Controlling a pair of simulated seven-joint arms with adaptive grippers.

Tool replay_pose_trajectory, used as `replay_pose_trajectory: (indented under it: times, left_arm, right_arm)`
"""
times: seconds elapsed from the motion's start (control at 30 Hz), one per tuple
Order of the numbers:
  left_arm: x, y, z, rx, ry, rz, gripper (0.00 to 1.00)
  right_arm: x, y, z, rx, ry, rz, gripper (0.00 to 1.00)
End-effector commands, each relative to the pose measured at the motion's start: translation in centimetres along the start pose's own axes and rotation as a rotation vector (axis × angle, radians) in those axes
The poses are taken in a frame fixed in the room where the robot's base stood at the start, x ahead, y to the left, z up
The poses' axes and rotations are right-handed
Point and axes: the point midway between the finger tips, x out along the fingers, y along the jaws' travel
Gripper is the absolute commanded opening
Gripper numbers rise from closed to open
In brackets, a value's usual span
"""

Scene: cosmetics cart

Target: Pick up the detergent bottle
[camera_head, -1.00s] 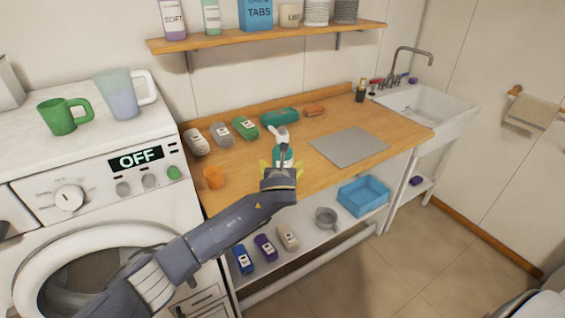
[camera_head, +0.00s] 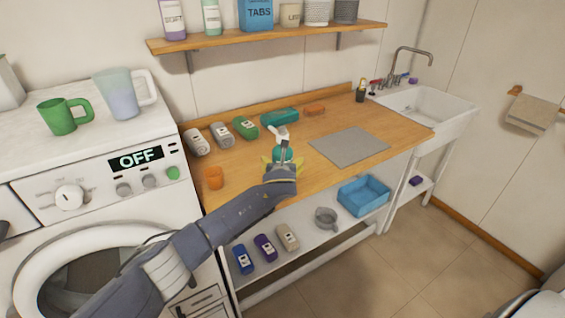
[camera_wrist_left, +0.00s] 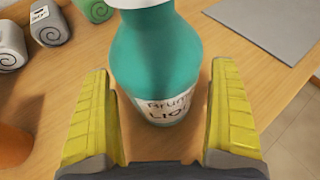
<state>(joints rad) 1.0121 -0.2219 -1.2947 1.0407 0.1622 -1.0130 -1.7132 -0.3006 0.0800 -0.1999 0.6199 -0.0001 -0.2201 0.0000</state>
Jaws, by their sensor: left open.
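The detergent bottle, taken to be the teal spray bottle (camera_head: 283,152) with a white top, stands upright on the wooden counter (camera_head: 318,121). My left gripper (camera_head: 281,166) is at its near side. In the left wrist view the bottle (camera_wrist_left: 155,60) shows a white label low on its body. There the yellow fingers of my left gripper (camera_wrist_left: 160,120) are open, one on each side of the bottle's lower part, with gaps between. The bottle's top is cut off in that view. My right gripper is in neither view.
Several rolled towels (camera_head: 221,135) lie left of the bottle, with an orange cup (camera_head: 213,178) nearer. A grey mat (camera_head: 350,146) lies to the right. A wall shelf (camera_head: 270,37) hangs above; a blue basket (camera_head: 363,196) sits on the lower shelf.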

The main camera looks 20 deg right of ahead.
Motion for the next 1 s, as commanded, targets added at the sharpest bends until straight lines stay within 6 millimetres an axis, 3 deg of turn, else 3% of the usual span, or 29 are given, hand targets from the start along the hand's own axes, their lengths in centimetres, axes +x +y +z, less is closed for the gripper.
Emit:
replay_pose_trajectory:
  times: [0.13, 0.77, 1.0]
  left_arm:
    - [-0.01, -0.01, 0.00, 0.000, 0.000, 0.000, 0.93]
    - [-0.02, 0.01, -0.03, 0.000, 0.000, 0.000, 0.19]
    - [-0.06, -0.04, 0.19, 0.000, -0.002, -0.001, 0.17]
  right_arm:
    - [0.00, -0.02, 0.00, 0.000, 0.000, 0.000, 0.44]
    - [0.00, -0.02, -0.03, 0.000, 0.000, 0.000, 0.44]
    - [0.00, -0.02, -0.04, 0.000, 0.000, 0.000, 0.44]
